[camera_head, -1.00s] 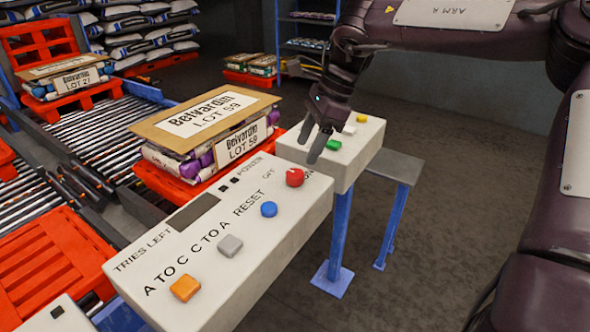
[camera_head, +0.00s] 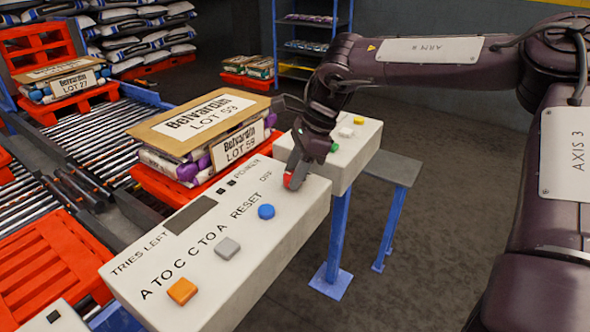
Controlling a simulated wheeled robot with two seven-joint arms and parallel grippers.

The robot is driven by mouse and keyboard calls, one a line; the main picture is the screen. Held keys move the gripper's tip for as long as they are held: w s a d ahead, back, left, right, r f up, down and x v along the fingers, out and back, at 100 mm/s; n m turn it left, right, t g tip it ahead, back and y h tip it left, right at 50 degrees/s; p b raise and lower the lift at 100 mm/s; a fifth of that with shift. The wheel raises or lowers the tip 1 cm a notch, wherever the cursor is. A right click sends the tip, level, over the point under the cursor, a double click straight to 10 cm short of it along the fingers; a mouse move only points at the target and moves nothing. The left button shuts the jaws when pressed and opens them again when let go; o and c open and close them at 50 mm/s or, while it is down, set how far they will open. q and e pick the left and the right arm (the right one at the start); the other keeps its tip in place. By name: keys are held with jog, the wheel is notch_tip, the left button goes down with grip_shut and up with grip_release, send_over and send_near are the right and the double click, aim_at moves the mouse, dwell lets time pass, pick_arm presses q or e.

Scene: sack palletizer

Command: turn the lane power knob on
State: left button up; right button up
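The lane power knob (camera_head: 287,181) is a red knob at the far right end of the white control box (camera_head: 262,270), by the POWER and OFF lettering. My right gripper (camera_head: 294,171) reaches down from above right, with its fingertips at the knob. The fingers hide much of the knob, its pointer and the label on its right side. I cannot tell whether they are closed on it or straddle it with a gap. My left gripper is not in view.
The control box also carries a blue RESET button (camera_head: 266,212), a grey button (camera_head: 227,249) and an orange button (camera_head: 182,291). A second box (camera_head: 352,158) with small buttons stands behind. A Belvardin sack pile (camera_head: 205,125) sits left on a red pallet.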

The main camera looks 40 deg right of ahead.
jog(key=c, duration=0.4)
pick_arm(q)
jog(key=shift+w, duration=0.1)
pick_arm(e)
jog(key=shift+o, duration=0.2)
